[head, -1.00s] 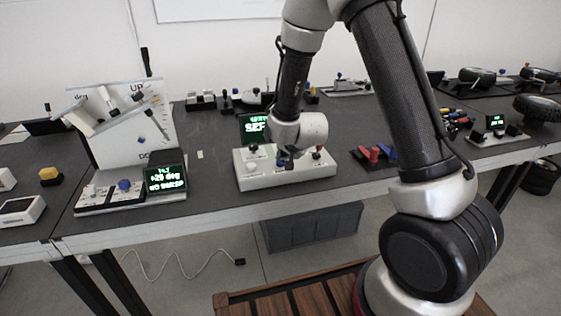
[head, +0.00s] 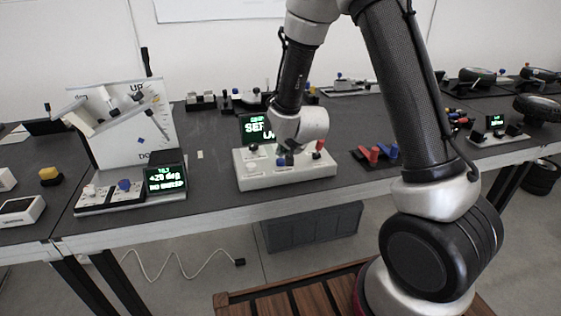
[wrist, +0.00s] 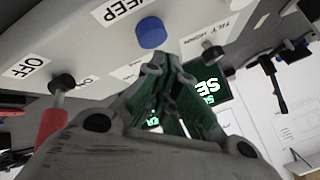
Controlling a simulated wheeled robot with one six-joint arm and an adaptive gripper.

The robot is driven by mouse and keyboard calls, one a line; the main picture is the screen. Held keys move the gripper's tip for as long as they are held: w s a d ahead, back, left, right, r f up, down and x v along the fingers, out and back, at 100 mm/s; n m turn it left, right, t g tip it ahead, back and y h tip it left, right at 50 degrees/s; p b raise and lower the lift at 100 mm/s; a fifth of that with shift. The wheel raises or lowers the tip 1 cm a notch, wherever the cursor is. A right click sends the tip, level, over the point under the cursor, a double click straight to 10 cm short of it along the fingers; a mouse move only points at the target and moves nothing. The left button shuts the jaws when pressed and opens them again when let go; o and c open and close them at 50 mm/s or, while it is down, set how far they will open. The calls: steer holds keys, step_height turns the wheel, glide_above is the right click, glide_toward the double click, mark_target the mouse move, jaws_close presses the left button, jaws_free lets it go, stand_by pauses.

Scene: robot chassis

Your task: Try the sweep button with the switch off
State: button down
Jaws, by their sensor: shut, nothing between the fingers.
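The white control box (head: 290,178) stands on the dark bench in the head view. Its blue button (wrist: 151,33), beside a label ending in "EEP", shows large in the wrist view. My gripper (wrist: 160,62) is shut and empty, its fingertips close to the blue button; I cannot tell whether they touch it. The switch has a red lever (wrist: 52,122) on a black pivot beside an "OFF" label (wrist: 30,66); the label on its other side is partly hidden. The lever also shows in the head view (head: 320,146). The box's green-text screen (head: 254,128) is partly covered by my arm.
A small knob (wrist: 212,52) sits beside the blue button. Left of the box stands a tilting panel with its own screen (head: 165,179). Red and blue levers (head: 375,154) lie to the right. Bare bench lies between the box and the left panel.

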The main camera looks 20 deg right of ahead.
mark_target(283, 160)
steer(key=shift+r, duration=0.1)
steer(key=shift+r, duration=2.4)
steer(key=s+f+n+g, duration=0.2)
steer(key=s+n+g, duration=0.4)
steer(key=s, duration=0.7)
steer(key=s+d+r+n, duration=0.1)
steer(key=s+d+r, duration=0.6)
steer(key=s+r, duration=0.3)
steer(key=s+d+r+t+h, duration=0.1)
steer(key=s+d+r, duration=0.6)
steer(key=s+r, duration=0.2)
steer(key=shift+s+r+n, duration=0.4)
steer(key=shift+s, duration=0.65)
